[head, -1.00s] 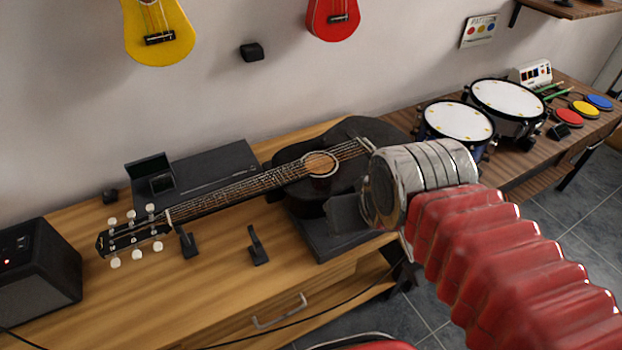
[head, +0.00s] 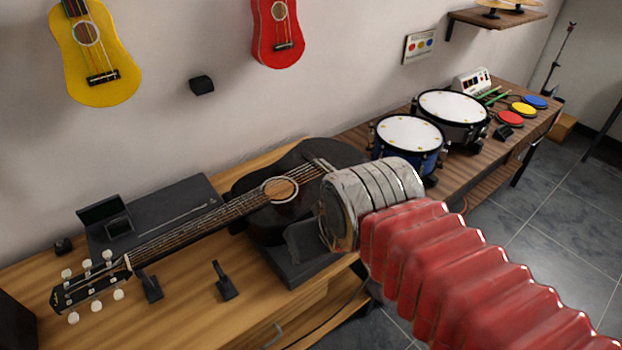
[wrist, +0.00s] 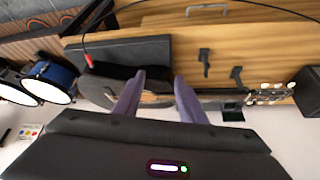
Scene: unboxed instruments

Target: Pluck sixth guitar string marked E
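A black acoustic guitar lies on the wooden bench in the head view, its body (head: 262,222) at the right and its neck (head: 190,228) running left to a headstock with white pegs (head: 90,285). Strings run over the round sound hole (head: 281,190); the E mark is too small to read. In the wrist view the guitar appears inverted, with its headstock (wrist: 268,93) at the right. My gripper (wrist: 160,76) is open, its two purple-grey fingers apart over the guitar body area, with nothing visible between them. In the head view my silver wrist and red arm hide part of the body's near side.
Two small black upright stands (head: 224,282) are on the bench in front of the neck. A flat black case (head: 165,215) lies behind it. Drums (head: 408,135) stand on the right-hand table. Yellow (head: 110,60) and red (head: 277,45) ukuleles hang on the wall.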

